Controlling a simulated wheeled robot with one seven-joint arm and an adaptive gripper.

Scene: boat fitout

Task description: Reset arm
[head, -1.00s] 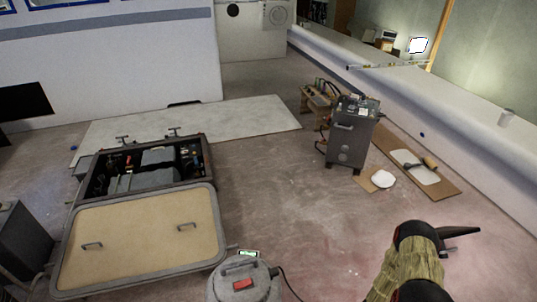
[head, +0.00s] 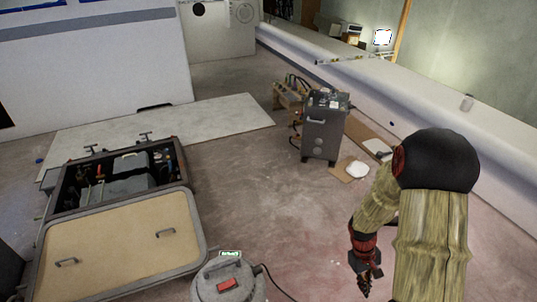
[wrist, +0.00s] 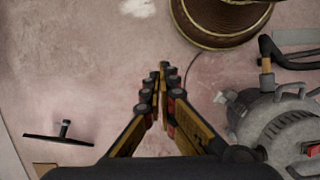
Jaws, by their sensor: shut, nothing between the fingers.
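My gripper (head: 367,284) hangs at the lower right of the head view, pointing down over the bare floor. It also shows in the wrist view (wrist: 162,72), where its two fingers meet at the tips. It is shut and empty. My arm, tan with black and red joints, fills the right side of the head view and bends down at the elbow.
A grey canister machine (head: 228,280) stands at the bottom centre and shows in the wrist view (wrist: 285,125). An open hatch box (head: 120,242) is at left. A grey cabinet (head: 322,128) stands mid-right. In the wrist view, a round brown object (wrist: 222,22) is at the top. The middle floor is clear.

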